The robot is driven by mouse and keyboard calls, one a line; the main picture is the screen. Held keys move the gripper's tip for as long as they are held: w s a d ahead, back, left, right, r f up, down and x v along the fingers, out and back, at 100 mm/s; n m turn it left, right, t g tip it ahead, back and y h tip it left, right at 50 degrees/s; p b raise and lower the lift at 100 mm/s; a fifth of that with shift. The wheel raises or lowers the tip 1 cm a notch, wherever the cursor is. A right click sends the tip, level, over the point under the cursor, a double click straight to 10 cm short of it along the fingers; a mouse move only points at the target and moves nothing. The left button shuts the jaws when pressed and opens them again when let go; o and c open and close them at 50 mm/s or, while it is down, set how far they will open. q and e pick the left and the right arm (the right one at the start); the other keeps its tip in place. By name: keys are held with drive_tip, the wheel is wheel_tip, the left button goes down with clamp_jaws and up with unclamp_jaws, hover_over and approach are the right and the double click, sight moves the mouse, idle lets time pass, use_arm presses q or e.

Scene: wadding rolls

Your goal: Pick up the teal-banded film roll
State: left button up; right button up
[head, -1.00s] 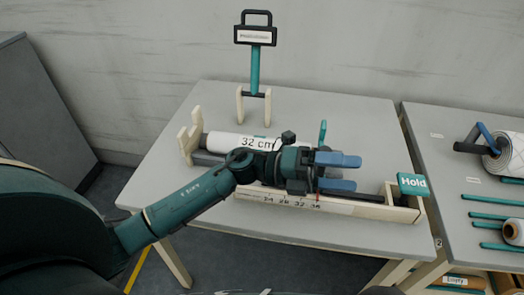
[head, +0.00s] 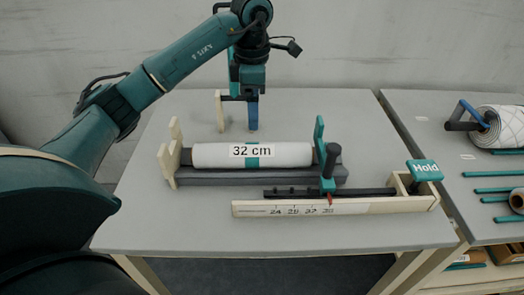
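A white roll (head: 290,154) with a teal band and a "32 cm" label lies level on a dark grey cradle (head: 215,177) on the table. The band shows just above and below the label. My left gripper (head: 252,118) points down behind the roll, apart from it in the picture, with blue fingers. Only one finger shows clearly, so its opening is unclear. It overlaps the wooden-footed teal stand (head: 219,112), whose sign is mostly hidden behind my arm. My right gripper is not in view.
A wooden gauge rail (head: 290,208) with numbers and a teal slider (head: 327,184) lies in front of the roll. The right table holds another roll (head: 505,125) and teal rods (head: 490,174).

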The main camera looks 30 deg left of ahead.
sight(252, 145)
use_arm(q)
drive_tip(key=f, duration=0.8)
drive_tip(key=s+f, duration=0.1)
drive_tip(key=f, duration=0.3)
drive_tip(key=shift+a+f, duration=0.1)
drive_tip(key=shift+f, duration=0.3)
drive_tip(key=shift+c, duration=0.4)
drive_tip(key=c, duration=1.5)
drive_tip(key=shift+w+r, duration=0.1)
drive_tip(key=shift+c, duration=0.4)
